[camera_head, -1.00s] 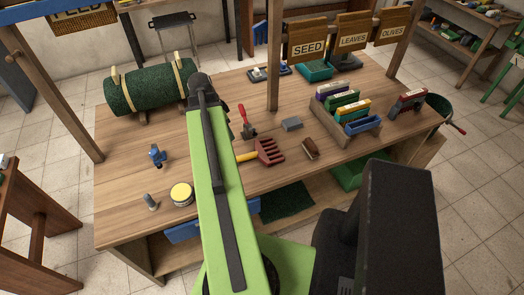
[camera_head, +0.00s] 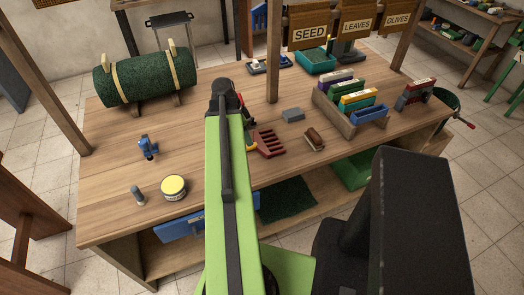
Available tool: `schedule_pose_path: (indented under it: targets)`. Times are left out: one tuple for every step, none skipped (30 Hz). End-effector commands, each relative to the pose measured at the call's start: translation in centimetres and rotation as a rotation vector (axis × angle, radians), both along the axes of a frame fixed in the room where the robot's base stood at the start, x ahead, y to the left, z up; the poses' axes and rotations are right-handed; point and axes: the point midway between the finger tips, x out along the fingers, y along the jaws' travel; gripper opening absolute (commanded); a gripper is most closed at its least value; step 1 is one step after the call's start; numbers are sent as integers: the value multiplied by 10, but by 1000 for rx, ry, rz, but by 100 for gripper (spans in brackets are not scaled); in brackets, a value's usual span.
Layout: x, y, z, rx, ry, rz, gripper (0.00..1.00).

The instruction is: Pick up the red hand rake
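The red hand rake (camera_head: 270,142) lies on the wooden workbench (camera_head: 110,190), right of my green arm. Its red slotted head is in clear view. Only a short piece of its yellow handle shows, and my arm covers the rest. My arm reaches forward over the bench and ends in a dark joint left of and beyond the rake head.
A red-handled tool (camera_head: 239,101) is partly covered by my arm. A brown brush (camera_head: 314,139), grey block (camera_head: 293,115) and seed-packet rack (camera_head: 347,122) stand to the right. A yellow-lidded tin (camera_head: 173,188), blue tool (camera_head: 148,147) and green roll (camera_head: 145,79) are left. Wooden posts rise from the bench.

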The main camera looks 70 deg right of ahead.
Motion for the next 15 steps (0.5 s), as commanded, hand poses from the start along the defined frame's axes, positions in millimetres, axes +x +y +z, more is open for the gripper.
schedule_pose_path:
  targets:
    - [-1,-1,-8,0,0,0,53]
    - [-1,-1,-8,0,0,0,53]
    - [-1,-1,-7,0,0,1,53]
    - [-1,-1,-6,0,0,1,53]
    - [-1,-1,-6,0,0,1,53]
    - [-2,-1,-7,0,0,1,53]
    - [-2,-1,-10,0,0,1,53]
    - [-2,-1,-13,0,0,1,53]
    - [-3,-1,-18,0,0,1,53]
    - [-4,-2,-23,0,0,1,53]
    - [-5,-2,-28,0,0,0,53]
    - [-7,-2,-36,0,0,0,53]
    - [-8,-3,-41,0,0,0,53]
    - [-9,-3,-47,0,0,0,53]
    - [-10,-5,-53,0,0,-1,53]
